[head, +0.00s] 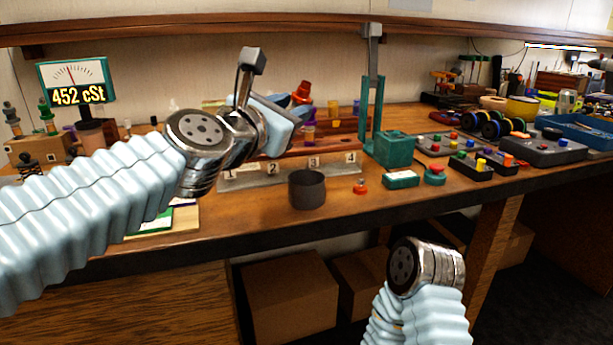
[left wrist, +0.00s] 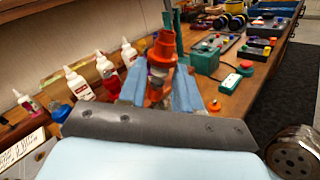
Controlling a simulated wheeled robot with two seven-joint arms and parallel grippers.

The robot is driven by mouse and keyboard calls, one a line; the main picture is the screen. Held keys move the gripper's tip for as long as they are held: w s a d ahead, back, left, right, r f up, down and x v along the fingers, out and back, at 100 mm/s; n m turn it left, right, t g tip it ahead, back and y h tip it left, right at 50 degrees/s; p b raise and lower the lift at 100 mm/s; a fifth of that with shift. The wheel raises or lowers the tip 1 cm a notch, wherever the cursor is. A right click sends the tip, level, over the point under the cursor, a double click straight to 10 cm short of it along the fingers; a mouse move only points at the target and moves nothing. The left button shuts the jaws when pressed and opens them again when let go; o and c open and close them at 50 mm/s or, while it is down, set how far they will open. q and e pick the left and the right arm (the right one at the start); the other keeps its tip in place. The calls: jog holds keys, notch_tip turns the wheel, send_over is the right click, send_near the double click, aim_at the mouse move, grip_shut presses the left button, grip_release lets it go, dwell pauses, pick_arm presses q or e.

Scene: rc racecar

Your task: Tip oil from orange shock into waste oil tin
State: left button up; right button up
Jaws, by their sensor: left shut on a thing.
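The orange shock (left wrist: 161,48) stands between the two blue fingers of my left gripper (left wrist: 159,88) in the left wrist view. The gripper is shut on it. In the head view the orange top of the shock (head: 302,91) shows just past my left gripper (head: 290,108), held above the bench and leaning slightly. Its lower part is hidden by the gripper. A dark grey open tin (head: 307,190), which looks like the waste oil tin, stands on the bench nearer the front edge, below and slightly right of the gripper. My right gripper is out of view; only its arm shows.
A numbered grey strip (head: 262,176) lies behind the tin. A small orange-red item (head: 360,187) sits right of it. A green press (head: 392,150) and parts trays (head: 480,165) stand farther right. A gauge (head: 76,82) reads 452 cSt. White bottles (left wrist: 78,84) show in the left wrist view.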

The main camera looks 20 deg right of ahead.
aim_at(303, 90)
pick_arm(q)
jog(key=shift+s+d+r+n, duration=0.2)
jog(key=shift+d+r+n, duration=0.05)
jog(key=shift+r+n, duration=0.25)
jog(key=shift+s+d+r+n, duration=0.2)
jog(key=shift+r+n, duration=0.2)
jog(key=shift+n, duration=0.2)
jog(key=shift+s+d+r+n, duration=0.15)
jog(key=shift+r+n, duration=0.45)
jog(key=shift+n, duration=0.4)
